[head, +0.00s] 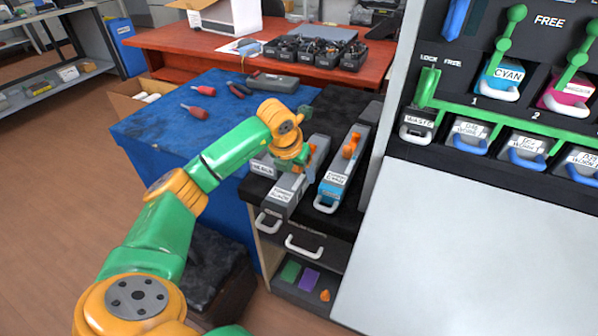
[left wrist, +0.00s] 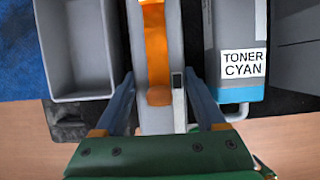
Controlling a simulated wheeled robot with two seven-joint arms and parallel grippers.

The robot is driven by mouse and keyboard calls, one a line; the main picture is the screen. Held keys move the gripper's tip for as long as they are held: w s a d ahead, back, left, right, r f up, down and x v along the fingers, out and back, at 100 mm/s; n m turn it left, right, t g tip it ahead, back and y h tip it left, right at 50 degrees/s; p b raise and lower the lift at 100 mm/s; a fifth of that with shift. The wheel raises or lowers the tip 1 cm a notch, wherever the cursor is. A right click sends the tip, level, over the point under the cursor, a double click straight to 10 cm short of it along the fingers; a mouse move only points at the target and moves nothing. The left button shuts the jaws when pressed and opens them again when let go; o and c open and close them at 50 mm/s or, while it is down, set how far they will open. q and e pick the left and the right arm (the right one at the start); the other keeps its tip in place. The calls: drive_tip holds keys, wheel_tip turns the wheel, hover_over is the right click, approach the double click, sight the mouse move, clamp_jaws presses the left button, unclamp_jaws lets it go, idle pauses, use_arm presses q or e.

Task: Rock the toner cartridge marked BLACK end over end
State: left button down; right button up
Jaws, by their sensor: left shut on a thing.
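The grey cartridge whose label seems to read TONER BLACK (head: 284,195) lies on the dark top of a small cabinet, its grey handle toward the front edge. In the left wrist view the grey cartridge (left wrist: 174,50) has an orange strip along its top. My left gripper (head: 306,168) reaches down over it and is shut on it, with one finger along each side in the left wrist view (left wrist: 160,88). The gripper hides part of the cartridge in the head view. Whether its underside touches the cabinet top is hard to tell. My right gripper is not in view.
The TONER CYAN cartridge (head: 331,184) lies close on the right. A grey open bin (left wrist: 76,50) stands close on the left. The printer's slots and green levers (head: 427,88) are at the right. A blue-covered table (head: 170,130) with tools lies behind left.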

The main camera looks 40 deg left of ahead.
sight(292, 178)
use_arm(q)
unclamp_jaws()
drive_tip(key=v, duration=0.7)
drive_tip(key=shift+r+p, duration=0.15)
drive_tip(key=shift+p, duration=0.2)
